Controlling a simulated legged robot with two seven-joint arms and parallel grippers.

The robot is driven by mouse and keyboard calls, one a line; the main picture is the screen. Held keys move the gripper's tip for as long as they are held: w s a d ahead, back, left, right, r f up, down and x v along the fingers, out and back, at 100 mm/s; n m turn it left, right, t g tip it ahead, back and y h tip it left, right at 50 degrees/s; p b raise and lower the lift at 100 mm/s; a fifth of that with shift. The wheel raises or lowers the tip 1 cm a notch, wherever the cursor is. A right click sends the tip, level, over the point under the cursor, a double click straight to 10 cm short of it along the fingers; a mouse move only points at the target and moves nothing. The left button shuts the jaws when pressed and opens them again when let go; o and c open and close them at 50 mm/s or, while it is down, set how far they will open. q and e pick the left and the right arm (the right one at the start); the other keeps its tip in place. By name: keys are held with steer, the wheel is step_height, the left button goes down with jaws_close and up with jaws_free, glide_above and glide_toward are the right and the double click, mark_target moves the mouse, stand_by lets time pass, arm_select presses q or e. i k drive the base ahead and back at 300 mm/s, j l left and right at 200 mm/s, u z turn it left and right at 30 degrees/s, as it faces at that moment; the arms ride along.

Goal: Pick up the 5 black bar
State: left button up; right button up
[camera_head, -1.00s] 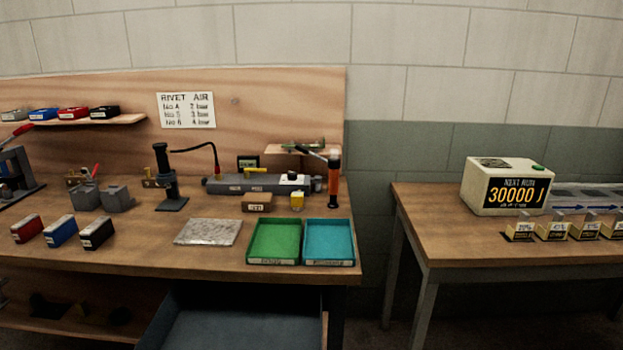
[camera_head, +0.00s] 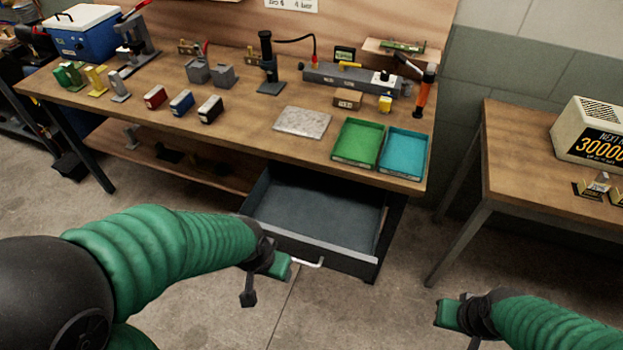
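A small black block (camera_head: 210,109) with a pale label on its front stands on the workbench, at the right end of a row with a red block (camera_head: 155,97) and a blue block (camera_head: 181,102). No number 5 is legible on it. My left gripper (camera_head: 264,282) looks open and empty, low in front of the bench, beside the drawer handle in the picture; I cannot tell if they touch. My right gripper (camera_head: 456,328) looks open and empty, over the floor at lower right. Both are well apart from the black block.
The drawer (camera_head: 318,210) under the bench is pulled out and looks empty. A stone slab (camera_head: 302,122), a green tray (camera_head: 357,142) and a teal tray (camera_head: 403,153) lie right of the blocks. A second table (camera_head: 530,150) stands at right. Bare floor lies between.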

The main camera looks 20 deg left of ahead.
mark_target(209, 112)
steer(key=u, duration=1.25)
steer(key=i+j+u, duration=0.1)
steer(key=i+j, duration=0.2)
steer(key=i, duration=0.2)
steer(key=i+j+u, duration=0.1)
steer(key=i+j, duration=0.15)
steer(key=i, duration=0.25)
steer(key=i+j+u, duration=0.1)
steer(key=i, duration=0.4)
steer(key=i+j+u, duration=0.1)
steer(key=i+j, duration=0.15)
steer(key=i, duration=0.3)
